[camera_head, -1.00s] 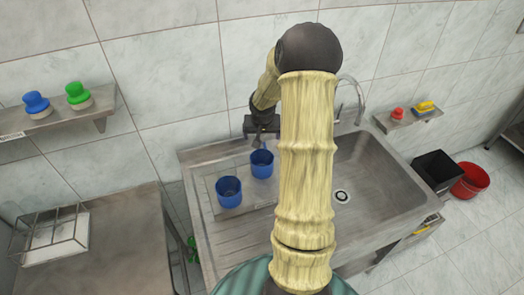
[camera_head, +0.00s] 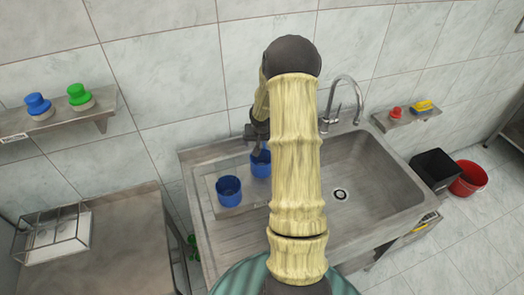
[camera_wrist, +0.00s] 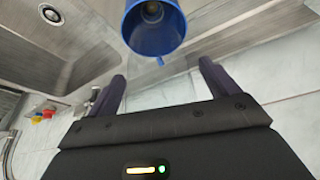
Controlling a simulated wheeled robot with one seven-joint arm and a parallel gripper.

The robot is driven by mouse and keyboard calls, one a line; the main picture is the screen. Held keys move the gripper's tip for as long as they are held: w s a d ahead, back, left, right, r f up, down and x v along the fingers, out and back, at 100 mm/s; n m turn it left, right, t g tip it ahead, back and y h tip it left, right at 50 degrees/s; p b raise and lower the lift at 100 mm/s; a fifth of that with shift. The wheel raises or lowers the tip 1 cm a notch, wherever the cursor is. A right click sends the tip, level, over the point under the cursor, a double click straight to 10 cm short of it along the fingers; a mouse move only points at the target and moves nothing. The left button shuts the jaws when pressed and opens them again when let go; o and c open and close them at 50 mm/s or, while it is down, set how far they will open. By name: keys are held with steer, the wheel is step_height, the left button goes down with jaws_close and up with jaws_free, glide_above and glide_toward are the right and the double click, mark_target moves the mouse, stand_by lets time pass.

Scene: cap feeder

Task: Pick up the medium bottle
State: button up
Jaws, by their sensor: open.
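No clear bottle shows; two blue cup-like containers stand on the left drainboard of the sink. The nearer blue container (camera_head: 229,190) stands upright, open at the top. The farther blue container (camera_head: 260,168) is partly hidden by my arm and gripper. My gripper (camera_head: 257,148) is just above and behind the farther one. In the wrist view, my gripper (camera_wrist: 160,80) is open, with its two dark fingers apart and nothing between them. One blue container (camera_wrist: 152,30) shows ahead of the fingertips, cut off by the top edge; I cannot tell which one it is.
The sink basin (camera_head: 365,180) lies right of my arm, with a curved faucet (camera_head: 345,95) behind. A wall shelf (camera_head: 60,120) at left holds blue and green-topped items. A small right shelf (camera_head: 405,118) holds red and yellow items. A steel table (camera_head: 120,240) stands at left.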

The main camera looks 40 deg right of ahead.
steer(key=c, duration=1.1)
steer(key=shift+o, duration=0.2)
steer(key=shift+d+r, duration=0.1)
step_height(320, 180, up, 10)
steer(key=shift+f+b, duration=0.1)
steer(key=shift+b, duration=0.3)
step_height(320, 180, up, 14)
steer(key=p, duration=1.1)
